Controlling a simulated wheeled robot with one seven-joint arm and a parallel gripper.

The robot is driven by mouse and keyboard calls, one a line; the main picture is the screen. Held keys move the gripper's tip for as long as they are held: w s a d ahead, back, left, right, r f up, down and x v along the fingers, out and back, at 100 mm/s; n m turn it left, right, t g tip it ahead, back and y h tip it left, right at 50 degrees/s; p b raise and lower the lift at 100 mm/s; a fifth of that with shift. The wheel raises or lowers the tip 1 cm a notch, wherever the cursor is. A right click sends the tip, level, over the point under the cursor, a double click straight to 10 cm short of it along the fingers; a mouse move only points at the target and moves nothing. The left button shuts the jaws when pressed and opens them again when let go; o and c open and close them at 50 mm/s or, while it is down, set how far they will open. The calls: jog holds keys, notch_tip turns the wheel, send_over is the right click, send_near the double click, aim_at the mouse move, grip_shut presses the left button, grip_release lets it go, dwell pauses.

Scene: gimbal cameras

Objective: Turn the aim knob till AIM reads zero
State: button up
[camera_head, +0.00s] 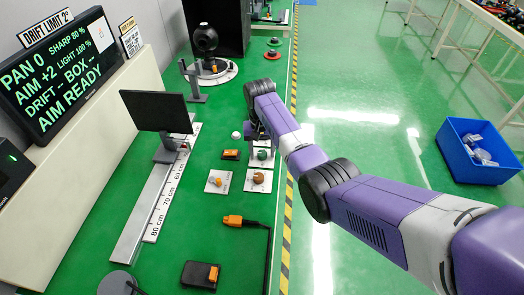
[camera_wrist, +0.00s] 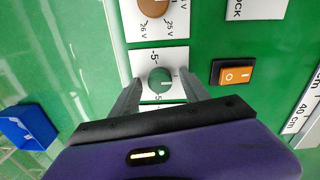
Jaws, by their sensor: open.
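The display (camera_head: 58,75) reads PAN 0, SHARP 80 %, AIM +2, LIGHT 100 % and AIM READY. A round green knob sits on a white plate marked with -5 and 5; I take it as the aim knob (camera_wrist: 160,80). It also shows in the head view (camera_head: 262,155), just below my arm's end. My gripper (camera_wrist: 160,77) is open, with one finger on each side of the knob. Gaps show between the fingers and the knob, and I cannot tell how high the fingertips are above the plate.
A brown knob (camera_wrist: 153,6) on a 25 V–26 V plate lies beside the green one. An orange rocker switch (camera_wrist: 236,75) is close to my right finger. In the head view, a black screen (camera_head: 157,111) stands on a rail to the left. A blue bin (camera_head: 478,150) is on the floor.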

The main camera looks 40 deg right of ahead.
grip_shut()
jog(key=n+p, duration=0.1)
jog(key=n, duration=0.2)
jog(key=shift+r, duration=0.15)
jog(key=shift+d+n+p, duration=0.1)
jog(key=shift+n+p, duration=0.8)
jog(key=shift+n, duration=1.4)
grip_release()
